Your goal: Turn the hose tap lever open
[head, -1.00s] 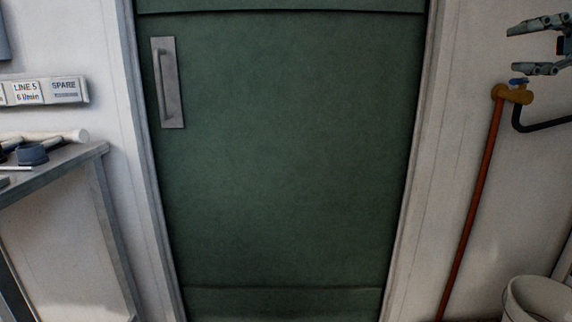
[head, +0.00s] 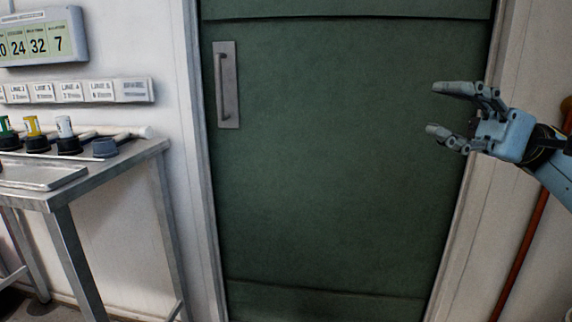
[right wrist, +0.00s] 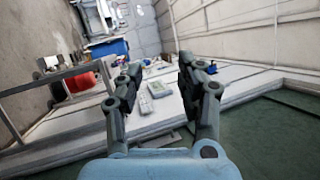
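The brass hose tap (head: 567,104) shows only as a sliver at the right edge of the head view, above a reddish pipe (head: 522,255). Its blue lever is not visible now. My right gripper (head: 435,108) is open and empty, its fingers pointing left in front of the green door, left of the tap and apart from it. In the right wrist view, the same gripper (right wrist: 158,67) has its fingers spread with nothing held, and I cannot make out the tap there. My left gripper is not in view.
A green door (head: 340,170) with a metal handle (head: 226,85) fills the middle. At left stands a metal bench (head: 110,172) holding several capped bottles (head: 66,133), below a label strip (head: 102,91) and a numbered display (head: 32,44). The space before the door looks clear.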

